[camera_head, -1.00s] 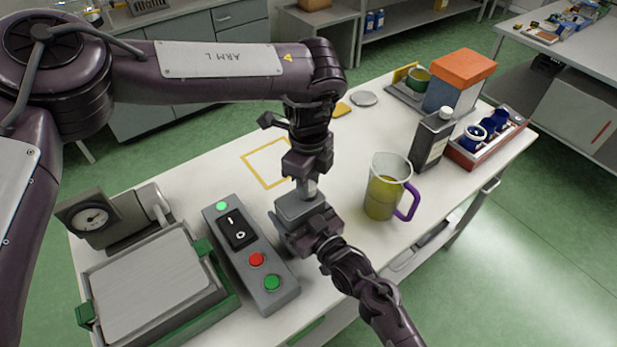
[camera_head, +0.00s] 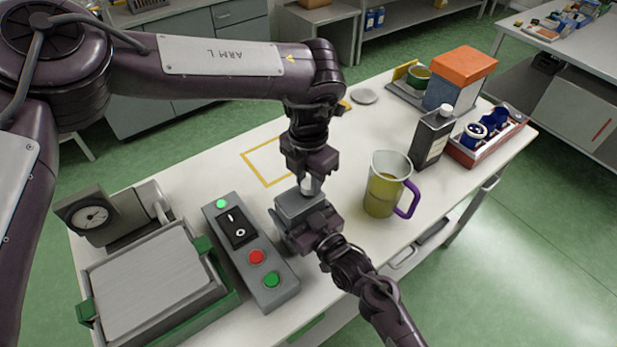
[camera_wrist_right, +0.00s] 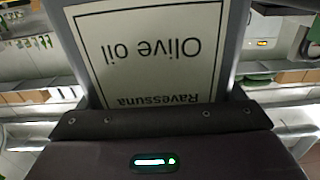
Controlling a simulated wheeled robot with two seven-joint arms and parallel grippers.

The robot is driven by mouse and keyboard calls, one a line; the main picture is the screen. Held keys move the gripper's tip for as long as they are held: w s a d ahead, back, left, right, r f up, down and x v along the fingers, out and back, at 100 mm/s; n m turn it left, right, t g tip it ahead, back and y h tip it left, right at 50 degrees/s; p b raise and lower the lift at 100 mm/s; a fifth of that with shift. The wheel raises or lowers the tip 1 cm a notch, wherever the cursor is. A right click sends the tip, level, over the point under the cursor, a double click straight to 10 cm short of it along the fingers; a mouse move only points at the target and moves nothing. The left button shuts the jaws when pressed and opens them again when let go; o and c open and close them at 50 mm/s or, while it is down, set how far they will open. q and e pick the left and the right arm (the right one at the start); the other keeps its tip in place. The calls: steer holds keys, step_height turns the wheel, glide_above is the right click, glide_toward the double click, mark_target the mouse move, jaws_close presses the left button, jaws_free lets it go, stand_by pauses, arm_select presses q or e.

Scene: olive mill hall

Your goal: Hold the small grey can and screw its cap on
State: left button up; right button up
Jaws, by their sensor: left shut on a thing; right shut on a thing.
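The small grey can (camera_head: 298,206) is held upright above the table by my right gripper (camera_head: 310,228), which is shut on its body. In the right wrist view, the can's white label (camera_wrist_right: 150,55) reads "Ravessuna Olive oil" upside down, between the jaws. My left gripper (camera_head: 311,178) points down from above and is shut on the pale cap (camera_head: 308,187) at the can's top. The cap is partly hidden by the jaws. I cannot tell how far it sits on the neck.
A jug of yellow-green oil (camera_head: 382,190) with a purple handle stands close to the right. Beyond it are a dark bottle (camera_head: 430,140) and a red crate (camera_head: 482,150). A control box (camera_head: 250,258) and a gauge (camera_head: 90,217) stand left. The yellow square outline (camera_head: 262,168) is empty.

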arm_select(q)
steer(key=m, duration=0.7)
steer(key=shift+w+m, duration=0.1)
steer(key=shift+m, duration=0.2)
steer(key=m, duration=0.4)
steer(key=shift+m, duration=0.3)
steer(key=m, duration=0.3)
steer(key=o, duration=0.9)
steer(key=shift+o, duration=0.2)
steer(key=shift+r, duration=2.25)
steer(key=shift+c, duration=0.3)
